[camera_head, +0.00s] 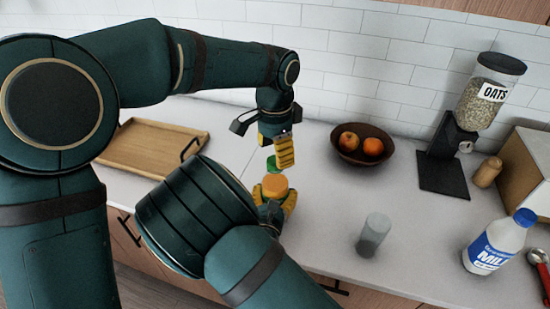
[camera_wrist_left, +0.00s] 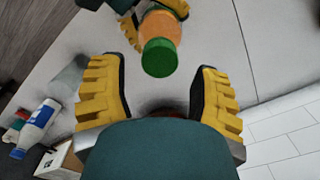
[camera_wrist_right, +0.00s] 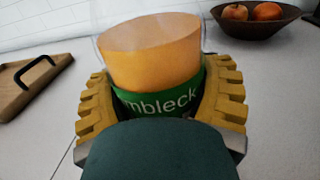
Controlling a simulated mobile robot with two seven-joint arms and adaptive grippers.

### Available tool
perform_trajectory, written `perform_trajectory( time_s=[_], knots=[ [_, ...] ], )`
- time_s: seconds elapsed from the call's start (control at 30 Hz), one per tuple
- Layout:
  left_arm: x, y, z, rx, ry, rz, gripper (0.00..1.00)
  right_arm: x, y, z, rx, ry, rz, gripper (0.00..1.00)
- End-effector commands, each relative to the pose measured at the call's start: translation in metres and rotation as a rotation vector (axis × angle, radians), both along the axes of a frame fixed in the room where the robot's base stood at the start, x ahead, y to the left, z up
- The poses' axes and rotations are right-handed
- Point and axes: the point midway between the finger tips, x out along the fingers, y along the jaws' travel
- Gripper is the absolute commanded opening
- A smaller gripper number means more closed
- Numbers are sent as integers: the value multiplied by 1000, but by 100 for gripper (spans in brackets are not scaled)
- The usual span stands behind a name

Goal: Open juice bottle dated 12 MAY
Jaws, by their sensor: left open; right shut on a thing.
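The orange juice bottle (camera_head: 275,187) stands over the counter in the head view; the right wrist view shows its orange body (camera_wrist_right: 150,50) and green label with part of a word. No date is legible. My right gripper (camera_head: 275,203) is shut around the bottle, fingers on both sides. A green cap (camera_head: 271,163) shows by my left gripper's fingertips; in the left wrist view the cap (camera_wrist_left: 160,57) overlaps the bottle. Whether it sits on the bottle is unclear. My left gripper (camera_head: 277,160) is open, its fingers apart on either side of the cap without touching it.
A wooden tray (camera_head: 150,150) lies at left, a bowl of fruit (camera_head: 362,145) behind right. A grey cup (camera_head: 374,235), an oats dispenser (camera_head: 478,110) and a milk bottle (camera_head: 497,240) stand to the right. The counter between the bottle and bowl is clear.

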Motion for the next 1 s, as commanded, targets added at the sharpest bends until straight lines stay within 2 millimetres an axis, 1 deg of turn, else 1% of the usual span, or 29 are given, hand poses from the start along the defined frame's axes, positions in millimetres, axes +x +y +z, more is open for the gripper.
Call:
perform_trajectory(
  time_s=[0.03,0.13,0.17,0.27,0.37,0.47,0.8,0.9,1.0],
  knots=[
    [0,0,5,-1,-2,0,63,0,0,0,0,0,0,0],
    [0,0,12,-1,0,0,63,0,0,0,0,0,0,0],
    [0,0,13,-1,0,0,66,0,0,0,0,0,0,0],
    [0,0,14,0,1,-12,66,0,0,0,0,0,0,0],
    [0,0,15,0,3,-70,66,0,0,0,0,0,0,0],
    [-1,-1,18,0,7,-195,66,0,0,0,0,0,0,0],
    [0,-1,36,0,8,-833,66,0,0,0,0,0,0,0],
    [0,-1,41,1,6,-982,66,0,0,0,0,0,0,0],
    [0,0,45,2,4,-1092,66,0,0,0,0,0,0,0]
  ],
)
